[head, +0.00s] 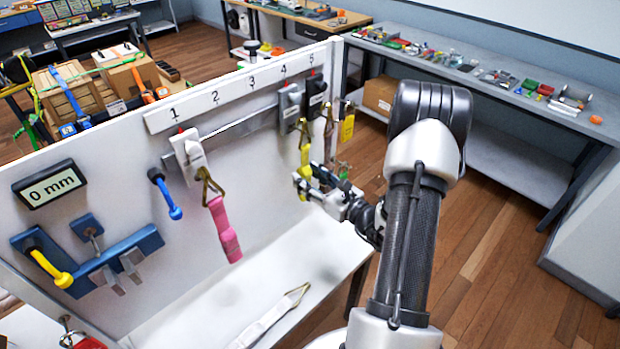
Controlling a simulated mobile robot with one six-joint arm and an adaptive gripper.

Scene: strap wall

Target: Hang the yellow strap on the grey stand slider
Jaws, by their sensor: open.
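The grey slider (290,108) sits near mark 4 on the wall rail. The yellow strap (305,158) hangs down just below and right of it, with a brass ring (304,127) at its top by the slider's hook. The ring appears to be on the hook, but the contact is too small to be sure. My gripper (304,179) is open at the strap's lower part. Its fingers partly cover the strap, and I cannot tell whether they touch it.
A white slider (188,152) at mark 1 bears a pink strap (225,230). A black slider (315,92) at mark 5 has a ring and strap. A white strap (268,320) lies on the ledge. Another yellow piece (347,129) hangs past the panel's edge (336,65). Floor at right is clear.

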